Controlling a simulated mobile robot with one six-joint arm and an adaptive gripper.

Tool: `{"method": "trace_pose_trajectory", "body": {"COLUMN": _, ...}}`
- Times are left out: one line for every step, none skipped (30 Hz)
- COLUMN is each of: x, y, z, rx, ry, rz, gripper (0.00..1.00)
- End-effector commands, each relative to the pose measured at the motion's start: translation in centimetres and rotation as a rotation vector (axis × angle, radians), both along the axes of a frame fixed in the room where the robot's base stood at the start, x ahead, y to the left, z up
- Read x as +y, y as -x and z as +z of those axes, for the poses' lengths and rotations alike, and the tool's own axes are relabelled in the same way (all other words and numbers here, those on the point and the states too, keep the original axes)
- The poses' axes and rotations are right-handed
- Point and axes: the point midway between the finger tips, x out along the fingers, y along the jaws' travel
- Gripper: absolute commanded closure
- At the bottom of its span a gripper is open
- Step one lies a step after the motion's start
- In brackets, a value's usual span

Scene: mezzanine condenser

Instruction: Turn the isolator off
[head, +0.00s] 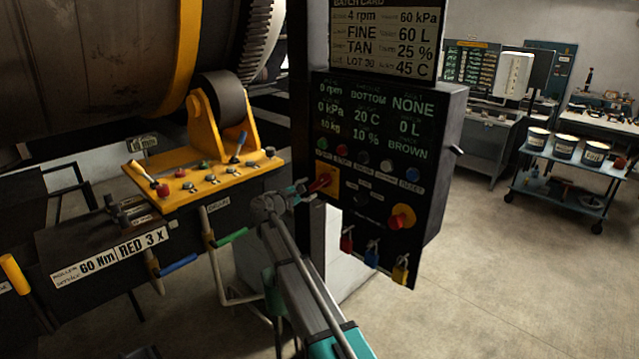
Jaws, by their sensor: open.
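A black control panel (425,190) stands in the middle of the head view. On its left side a red rotary handle (320,183) sits on a yellow plate (332,193), which looks like the isolator. The handle is tilted, its right end higher. My gripper (303,189) is open, close to the handle's left side. I cannot tell whether its fingers touch or straddle the handle. The marks around the handle are too small to read.
A red knob on a yellow plate (402,217) sits lower right on the panel. Several coloured padlocks (372,254) hang below. A yellow roller bracket (207,180) with small levers stands left, under a large drum (90,60). A cart with tins (570,165) stands at right. Floor there is clear.

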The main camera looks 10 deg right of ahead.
Motion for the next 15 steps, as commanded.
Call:
{"method": "trace_pose_trajectory", "body": {"x": -0.7, "y": -0.6, "z": 0.0, "rx": 0.0, "ry": 0.0, "rz": -0.001, "gripper": 0.31}}
{"method": "trace_pose_trajectory", "body": {"x": -1.1, "y": -0.9, "z": 0.0, "rx": 0.0, "ry": 0.0, "rz": -0.003, "gripper": 0.31}}
{"method": "trace_pose_trajectory", "body": {"x": -1.6, "y": -1.3, "z": 0.0, "rx": 0.0, "ry": 0.0, "rz": -0.001, "gripper": 0.31}}
{"method": "trace_pose_trajectory", "body": {"x": -2.0, "y": -1.5, "z": 0.0, "rx": 0.0, "ry": 0.0, "rz": -0.001, "gripper": 0.31}}
{"method": "trace_pose_trajectory", "body": {"x": -2.3, "y": -1.8, "z": 0.0, "rx": 0.0, "ry": 0.0, "rz": -0.001, "gripper": 0.31}}
{"method": "trace_pose_trajectory", "body": {"x": -2.8, "y": -2.1, "z": 0.0, "rx": 0.0, "ry": 0.0, "rz": -0.001, "gripper": 0.31}}
{"method": "trace_pose_trajectory", "body": {"x": -3.1, "y": -2.4, "z": 0.0, "rx": 0.0, "ry": 0.0, "rz": -0.001, "gripper": 0.31}}
{"method": "trace_pose_trajectory", "body": {"x": -3.5, "y": -2.6, "z": 0.0, "rx": 0.0, "ry": 0.0, "rz": -0.001, "gripper": 0.31}}
{"method": "trace_pose_trajectory", "body": {"x": -3.9, "y": -2.9, "z": 0.0, "rx": 0.0, "ry": 0.0, "rz": -0.001, "gripper": 0.31}}
{"method": "trace_pose_trajectory", "body": {"x": -4.2, "y": -3.1, "z": 0.0, "rx": 0.0, "ry": 0.0, "rz": -0.001, "gripper": 0.31}}
{"method": "trace_pose_trajectory", "body": {"x": -4.4, "y": -3.3, "z": 0.0, "rx": 0.0, "ry": 0.0, "rz": -0.001, "gripper": 0.31}}
{"method": "trace_pose_trajectory", "body": {"x": -4.7, "y": -3.5, "z": 0.0, "rx": 0.0, "ry": 0.0, "rz": -0.001, "gripper": 0.31}}
{"method": "trace_pose_trajectory", "body": {"x": -4.9, "y": -3.7, "z": 0.0, "rx": 0.0, "ry": 0.0, "rz": -0.001, "gripper": 0.31}}
{"method": "trace_pose_trajectory", "body": {"x": -5.1, "y": -3.8, "z": 0.0, "rx": 0.0, "ry": 0.0, "rz": -0.001, "gripper": 0.31}}
{"method": "trace_pose_trajectory", "body": {"x": -5.3, "y": -4.0, "z": 0.0, "rx": 0.0, "ry": 0.0, "rz": -0.001, "gripper": 0.31}}
